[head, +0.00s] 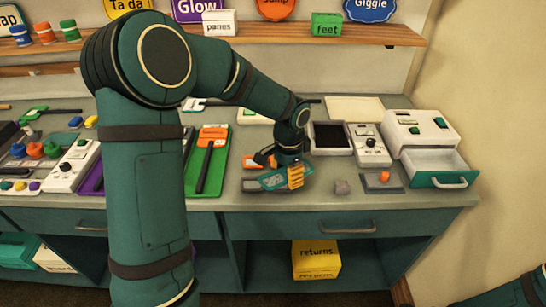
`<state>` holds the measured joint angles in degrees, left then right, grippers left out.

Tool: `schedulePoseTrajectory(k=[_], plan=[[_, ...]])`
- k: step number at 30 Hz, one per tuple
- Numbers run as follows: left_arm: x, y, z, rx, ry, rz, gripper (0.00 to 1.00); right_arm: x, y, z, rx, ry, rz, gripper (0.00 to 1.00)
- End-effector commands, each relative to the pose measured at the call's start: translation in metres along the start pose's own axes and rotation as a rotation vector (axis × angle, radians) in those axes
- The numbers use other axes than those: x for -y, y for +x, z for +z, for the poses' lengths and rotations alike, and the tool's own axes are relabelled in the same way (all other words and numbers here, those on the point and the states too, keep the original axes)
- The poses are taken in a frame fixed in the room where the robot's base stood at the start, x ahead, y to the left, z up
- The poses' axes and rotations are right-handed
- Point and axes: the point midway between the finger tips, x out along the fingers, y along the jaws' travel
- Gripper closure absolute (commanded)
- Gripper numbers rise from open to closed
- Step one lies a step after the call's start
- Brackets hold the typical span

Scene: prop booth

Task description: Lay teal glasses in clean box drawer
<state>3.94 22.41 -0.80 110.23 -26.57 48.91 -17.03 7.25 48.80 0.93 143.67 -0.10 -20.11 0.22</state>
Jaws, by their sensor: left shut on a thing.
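My left gripper (283,178) is low over the front part of the counter, left of its middle-right section. It is shut on a flat teal thing, which looks like the teal glasses (262,184); the orange finger parts cover some of it. I cannot tell whether the glasses touch the counter. The white box (424,128) stands at the right end of the counter. Its drawer (452,181), with a teal front and metal handle, is pulled out and looks empty. My right gripper is out of view; only part of that arm shows at the lower right.
A green tray (208,165) lies left. A wall bounds the right side.

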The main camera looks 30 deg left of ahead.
Motion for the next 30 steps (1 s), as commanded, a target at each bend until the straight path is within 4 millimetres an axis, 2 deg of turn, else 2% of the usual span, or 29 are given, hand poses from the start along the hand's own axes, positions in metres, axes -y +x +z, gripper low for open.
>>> schedulePoseTrajectory(k=[1, 4, 18, 30], plan=[[-0.013, 0.006, -0.004, 0.001, -0.059, 0.0, 0.77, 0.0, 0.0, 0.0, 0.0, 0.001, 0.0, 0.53], [-0.03, 0.016, -0.01, 0.002, -0.186, 0.0, 0.77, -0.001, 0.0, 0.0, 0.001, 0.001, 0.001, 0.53], [-0.073, 0.041, -0.025, 0.001, -0.517, 0.0, 0.77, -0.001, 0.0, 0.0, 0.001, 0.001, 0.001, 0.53], [-0.073, 0.042, -0.024, 0.003, -0.53, 0.003, 0.77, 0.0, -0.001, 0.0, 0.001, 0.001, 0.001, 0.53]])
